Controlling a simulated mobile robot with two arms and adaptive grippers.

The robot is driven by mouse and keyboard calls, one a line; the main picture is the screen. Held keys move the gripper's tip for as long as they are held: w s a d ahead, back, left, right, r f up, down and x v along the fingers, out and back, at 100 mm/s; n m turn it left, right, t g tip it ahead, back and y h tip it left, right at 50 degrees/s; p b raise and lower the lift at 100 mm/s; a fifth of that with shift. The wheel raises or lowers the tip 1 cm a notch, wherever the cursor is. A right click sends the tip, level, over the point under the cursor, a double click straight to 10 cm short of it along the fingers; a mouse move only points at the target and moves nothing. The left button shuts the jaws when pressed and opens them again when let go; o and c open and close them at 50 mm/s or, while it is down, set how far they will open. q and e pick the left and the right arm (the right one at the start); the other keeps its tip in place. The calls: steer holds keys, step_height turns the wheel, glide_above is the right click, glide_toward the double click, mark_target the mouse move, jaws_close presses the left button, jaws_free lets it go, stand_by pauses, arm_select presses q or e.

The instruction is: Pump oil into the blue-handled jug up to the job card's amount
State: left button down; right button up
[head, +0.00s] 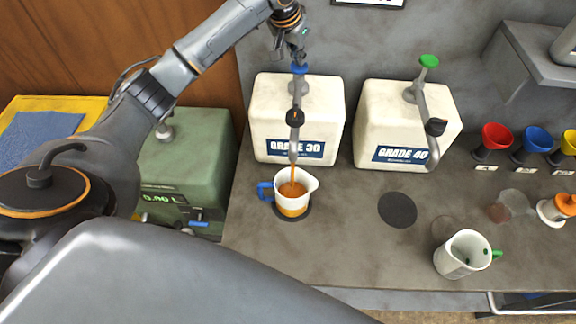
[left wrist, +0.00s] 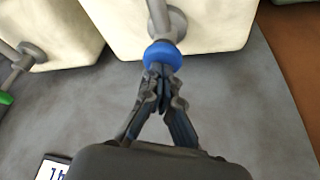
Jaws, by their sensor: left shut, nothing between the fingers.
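The blue-handled jug (head: 293,205) stands upright on a dark round pad under the spout of the GRADE 30 container (head: 270,110). A stream of amber oil falls from the spout into it, and oil shows inside; I cannot read its level against any marks. My left gripper (head: 298,58) is shut and empty, its fingertips on or just above the blue pump knob (head: 300,69). The left wrist view shows the shut fingers (left wrist: 163,76) against the blue knob (left wrist: 162,55). My right gripper is out of view.
The GRADE 40 container (head: 400,120) with a green knob stands to the right, an empty dark pad (head: 397,209) before it. A green-handled jug (head: 463,254) and coloured funnels (head: 496,137) are further right. A green machine (head: 185,165) with a display stands left.

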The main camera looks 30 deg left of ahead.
arm_select(q)
steer(key=shift+f, duration=0.35)
steer(key=shift+r, duration=0.1)
steer(key=shift+r+p, duration=0.35)
steer(key=shift+r, duration=2.85)
steer(key=shift+f, duration=0.1)
steer(key=shift+f+b, duration=0.4)
steer(key=shift+f, duration=2.75)
steer(key=shift+r+p, duration=0.45)
steer(key=shift+r, duration=2.8)
